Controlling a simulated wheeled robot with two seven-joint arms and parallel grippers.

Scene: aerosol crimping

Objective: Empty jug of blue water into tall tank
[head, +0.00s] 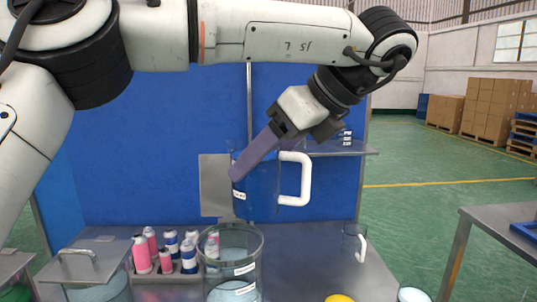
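The clear jug (262,190) with a white handle (295,180) is in the air above the bench, roughly upright. My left gripper (236,174) reaches down from the upper right, its long purple fingers at the jug's upper left side, and appears shut on the jug. Against the blue panel I cannot tell how much blue water is in the jug. The tall tank (257,245), a clear open-topped cylinder with white labels, stands below and a little left of the jug. Pale liquid shows low in it. My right gripper is not in view.
Pink and white bottles (165,250) stand in a rack left of the tank. A lidded container (95,285) is at front left. A small clear jug (352,242) stands at right on the bench (310,250). A yellow round object (340,298) is at the front edge.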

